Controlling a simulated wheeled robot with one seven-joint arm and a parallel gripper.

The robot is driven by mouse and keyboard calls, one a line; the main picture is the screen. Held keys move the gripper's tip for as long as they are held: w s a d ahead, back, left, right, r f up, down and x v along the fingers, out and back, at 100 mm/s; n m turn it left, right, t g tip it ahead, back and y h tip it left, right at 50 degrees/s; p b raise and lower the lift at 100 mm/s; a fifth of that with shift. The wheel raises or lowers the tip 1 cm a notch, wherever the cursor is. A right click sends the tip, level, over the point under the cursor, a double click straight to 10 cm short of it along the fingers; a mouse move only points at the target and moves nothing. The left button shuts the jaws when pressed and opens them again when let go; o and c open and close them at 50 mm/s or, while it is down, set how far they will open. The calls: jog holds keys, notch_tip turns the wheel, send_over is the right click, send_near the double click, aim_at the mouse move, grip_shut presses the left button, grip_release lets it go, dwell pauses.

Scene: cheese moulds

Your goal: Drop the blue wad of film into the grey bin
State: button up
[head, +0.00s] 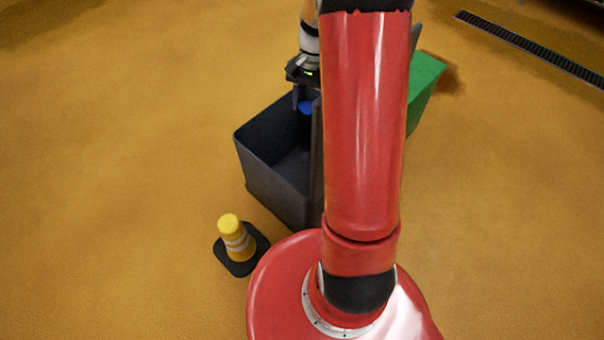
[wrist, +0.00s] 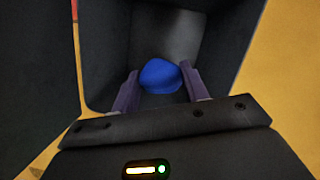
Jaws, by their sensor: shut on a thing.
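The blue wad of film (wrist: 160,76) is between the two fingers of my gripper (wrist: 155,90) in the wrist view. It also shows as a small blue spot in the head view (head: 305,107). My gripper (head: 306,100) is shut on it and points down over the grey bin (head: 272,188). The bin's dark walls (wrist: 225,50) surround the wad in the wrist view, with its interior behind the wad. I cannot tell how far the wad is above the bin floor. My red arm hides the right part of the bin in the head view.
A yellow bollard with pale bands on a black base (head: 235,238) stands on the floor left of my base, near the bin. A green bin (head: 424,85) is behind my arm to the right. A drain grate (head: 530,48) crosses the upper right. The left floor is clear.

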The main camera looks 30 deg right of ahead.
jog(key=shift+f+b, duration=0.35)
jog(key=shift+f, duration=0.45)
jog(key=o, duration=1)
jog(key=shift+r, duration=0.1)
jog(key=p+v, duration=0.1)
jog(key=v, duration=0.6)
jog(key=shift+r+p, duration=0.35)
